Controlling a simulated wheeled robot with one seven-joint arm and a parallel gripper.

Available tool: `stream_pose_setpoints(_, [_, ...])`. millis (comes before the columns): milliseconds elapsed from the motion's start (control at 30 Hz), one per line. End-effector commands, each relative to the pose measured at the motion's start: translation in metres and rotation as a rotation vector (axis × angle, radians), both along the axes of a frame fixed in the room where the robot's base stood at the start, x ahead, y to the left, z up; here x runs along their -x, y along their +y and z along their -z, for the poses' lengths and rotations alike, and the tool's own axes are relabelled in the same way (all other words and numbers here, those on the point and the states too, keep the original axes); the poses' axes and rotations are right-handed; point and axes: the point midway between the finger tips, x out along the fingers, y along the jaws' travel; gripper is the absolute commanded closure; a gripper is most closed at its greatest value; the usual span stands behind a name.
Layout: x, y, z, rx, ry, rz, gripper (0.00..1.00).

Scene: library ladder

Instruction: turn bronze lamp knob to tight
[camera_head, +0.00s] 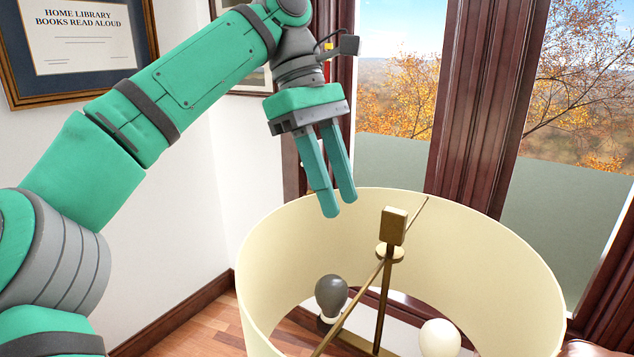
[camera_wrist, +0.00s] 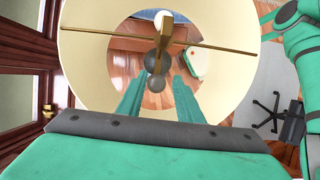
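The bronze lamp knob (camera_head: 393,226) is a small upright block on top of the lamp's central stem, above the middle of the cream lampshade (camera_head: 500,265). In the wrist view the knob (camera_wrist: 166,30) shows ahead of the fingers, with the thin brass crossbar (camera_wrist: 215,47) running sideways by it. My gripper (camera_head: 338,204) points down over the far-left part of the shade's opening, left of the knob and apart from it. In the wrist view my gripper (camera_wrist: 158,84) has its two fingers apart with nothing between them.
Inside the shade are a dark grey bulb (camera_head: 331,294) and a white bulb (camera_head: 440,338). The shade's rim surrounds the knob. Behind are tall windows with dark wood frames (camera_head: 485,100). An office chair (camera_wrist: 268,112) stands on the floor.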

Motion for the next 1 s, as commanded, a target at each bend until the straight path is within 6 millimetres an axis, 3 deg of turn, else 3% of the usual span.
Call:
stream_pose_setpoints(100, [-0.010,0.015,-0.001,-0.001,0.000,-0.004,0.67])
stream_pose_setpoints(300, [-0.018,0.027,0.000,-0.001,-0.001,0.000,0.67])
stream_pose_setpoints(733, [-0.020,0.028,0.001,0.017,-0.004,0.005,0.67])
stream_pose_setpoints(867, [-0.021,0.026,0.001,0.123,-0.025,0.033,0.67])
stream_pose_setpoints(1000, [-0.020,0.028,-0.006,0.337,-0.085,0.074,0.67])
